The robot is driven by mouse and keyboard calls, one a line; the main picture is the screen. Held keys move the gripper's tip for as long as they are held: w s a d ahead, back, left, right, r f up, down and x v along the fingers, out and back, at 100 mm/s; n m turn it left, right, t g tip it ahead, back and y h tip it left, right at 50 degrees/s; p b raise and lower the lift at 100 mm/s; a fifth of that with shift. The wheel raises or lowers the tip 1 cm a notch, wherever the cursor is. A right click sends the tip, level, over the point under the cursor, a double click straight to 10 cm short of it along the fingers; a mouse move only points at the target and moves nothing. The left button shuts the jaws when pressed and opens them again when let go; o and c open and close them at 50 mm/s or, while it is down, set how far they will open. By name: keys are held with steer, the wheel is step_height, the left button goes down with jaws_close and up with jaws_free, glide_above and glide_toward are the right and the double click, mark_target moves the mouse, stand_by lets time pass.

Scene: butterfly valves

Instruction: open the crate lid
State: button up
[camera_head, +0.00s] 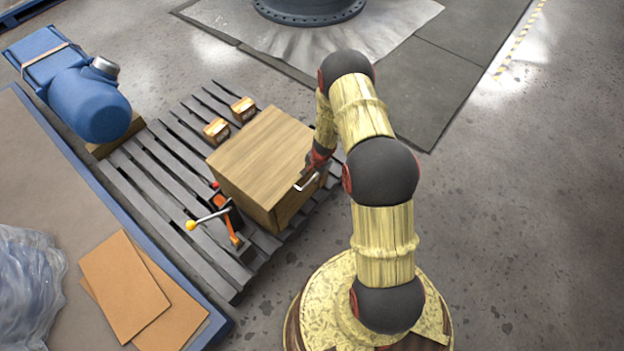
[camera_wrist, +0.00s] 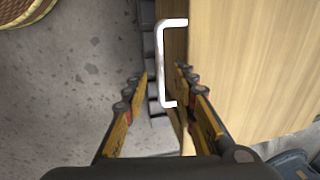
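The wooden crate (camera_head: 240,200) stands on a grey slatted pallet. Its lid (camera_head: 262,148) lies flat on top, showing no visible gap. A pale metal handle (camera_head: 304,184) sticks out at the crate's right side; it also shows in the wrist view as a white bracket (camera_wrist: 164,62) beside the wooden top. My gripper (camera_wrist: 162,78) is open, with one finger on each side of the handle in that view. I cannot tell whether the fingers touch it or how deep it sits between them. In the head view the fingertips are mostly hidden behind my arm.
A lever device (camera_head: 222,215) with a yellow knob stands close to the crate's left. Two small boxes (camera_head: 217,130) and (camera_head: 243,108) sit behind it. A blue motor (camera_head: 88,100) is at the far left. Floor to the right is clear.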

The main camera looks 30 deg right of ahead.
steer(key=shift+w+f, duration=0.15)
steer(key=shift+f, duration=0.35)
jaws_close()
stand_by(0.7)
